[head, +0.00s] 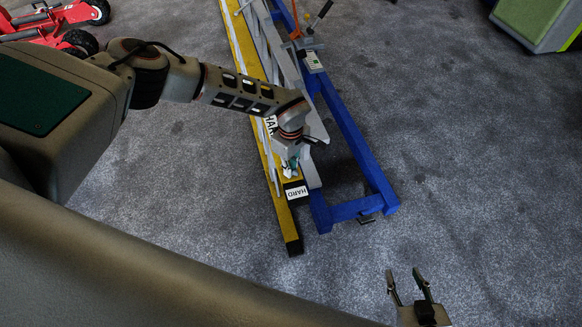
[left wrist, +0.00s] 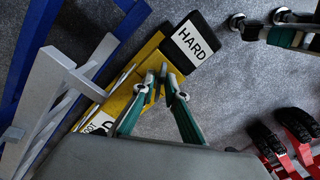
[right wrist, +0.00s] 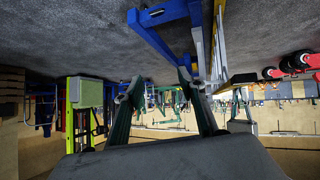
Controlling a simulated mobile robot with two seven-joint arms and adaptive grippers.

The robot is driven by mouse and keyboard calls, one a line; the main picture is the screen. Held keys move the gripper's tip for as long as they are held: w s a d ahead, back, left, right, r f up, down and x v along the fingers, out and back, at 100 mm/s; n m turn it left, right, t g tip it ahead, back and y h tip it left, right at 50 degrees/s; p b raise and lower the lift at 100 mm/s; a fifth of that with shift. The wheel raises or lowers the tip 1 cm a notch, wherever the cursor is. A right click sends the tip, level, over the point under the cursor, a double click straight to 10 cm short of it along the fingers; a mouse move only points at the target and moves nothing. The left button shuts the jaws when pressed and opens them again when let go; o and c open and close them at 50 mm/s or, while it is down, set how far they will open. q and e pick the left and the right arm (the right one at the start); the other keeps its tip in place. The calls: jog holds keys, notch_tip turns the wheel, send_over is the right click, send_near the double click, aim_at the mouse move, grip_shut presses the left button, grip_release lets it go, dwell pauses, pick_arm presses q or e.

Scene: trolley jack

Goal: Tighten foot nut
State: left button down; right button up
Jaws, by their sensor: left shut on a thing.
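A yellow ladder rail (head: 246,46) ends in a black foot with a white HARD label (head: 297,192); the foot also shows in the left wrist view (left wrist: 181,54). My left gripper (head: 291,166) is at the rail just above this foot. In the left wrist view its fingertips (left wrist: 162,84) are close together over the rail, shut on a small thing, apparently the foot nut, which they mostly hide. My right gripper (head: 405,283) is open and empty over bare carpet, right of and nearer than the foot; its spread fingers show in the right wrist view (right wrist: 160,80).
A blue frame (head: 353,140) lies beside the ladder on its right, with grey bars between. Red wheeled jacks (head: 75,20) are at the far left. A green and grey box (head: 535,20) is at the far right. The carpet (head: 460,150) on the right is clear.

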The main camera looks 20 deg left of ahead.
pick_arm(q)
jog(key=m, duration=0.3)
jog(key=shift+m+b, duration=0.3)
jog(key=shift+b, duration=0.05)
jog(key=shift+m, duration=1.5)
jog(key=shift+w+r+b, duration=0.1)
jog(key=shift+b, duration=0.2)
jog(key=c, duration=2)
grip_release()
jog(key=shift+c, duration=0.2)
notch_tip(320, 180, up, 12)
